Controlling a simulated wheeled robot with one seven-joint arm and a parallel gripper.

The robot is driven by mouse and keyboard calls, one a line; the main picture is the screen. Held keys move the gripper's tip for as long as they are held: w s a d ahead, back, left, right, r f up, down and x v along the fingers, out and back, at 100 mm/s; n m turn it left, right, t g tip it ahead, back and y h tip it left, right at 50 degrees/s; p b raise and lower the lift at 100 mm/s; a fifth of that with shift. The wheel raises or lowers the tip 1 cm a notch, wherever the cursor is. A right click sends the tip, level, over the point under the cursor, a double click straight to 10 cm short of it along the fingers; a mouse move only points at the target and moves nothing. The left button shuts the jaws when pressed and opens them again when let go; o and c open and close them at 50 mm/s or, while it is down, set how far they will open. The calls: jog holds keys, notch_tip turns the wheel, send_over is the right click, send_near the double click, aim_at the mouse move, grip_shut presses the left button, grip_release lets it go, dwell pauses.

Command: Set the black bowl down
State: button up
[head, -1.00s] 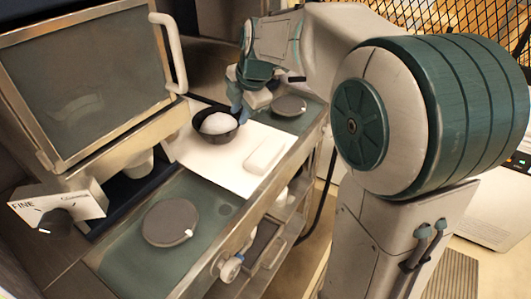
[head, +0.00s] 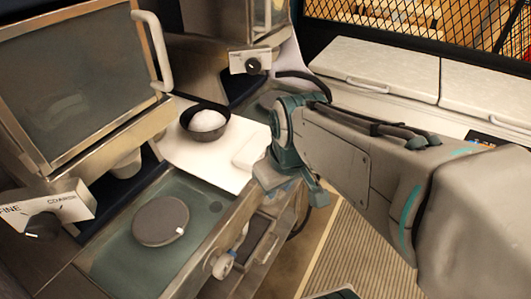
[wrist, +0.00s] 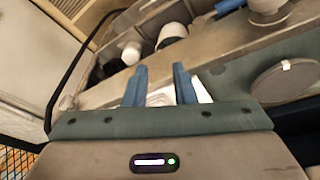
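The black bowl (head: 205,126) stands upright on a white surface (head: 190,155) between the machines in the head view, with a rounded white mass (head: 207,120) inside. My gripper (head: 300,190) is apart from the bowl, to its right and nearer the camera, beyond the counter's front edge. In the wrist view its two blue fingers (wrist: 160,85) are spread with nothing held between them. I cannot make out the bowl in the wrist view.
A white block (head: 251,151) lies right of the bowl. A round grey disc (head: 160,221) sits on the green counter top in front. A hinged machine lid (head: 75,85) stands at left. Cupboards with white tops (head: 385,70) stand at the back right.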

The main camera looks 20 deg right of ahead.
jog(key=s+m, duration=0.1)
jog(key=s+f+m, duration=0.2)
jog(key=shift+s+d, duration=0.15)
jog(key=shift+d, duration=0.25)
jog(key=shift+a, duration=0.1)
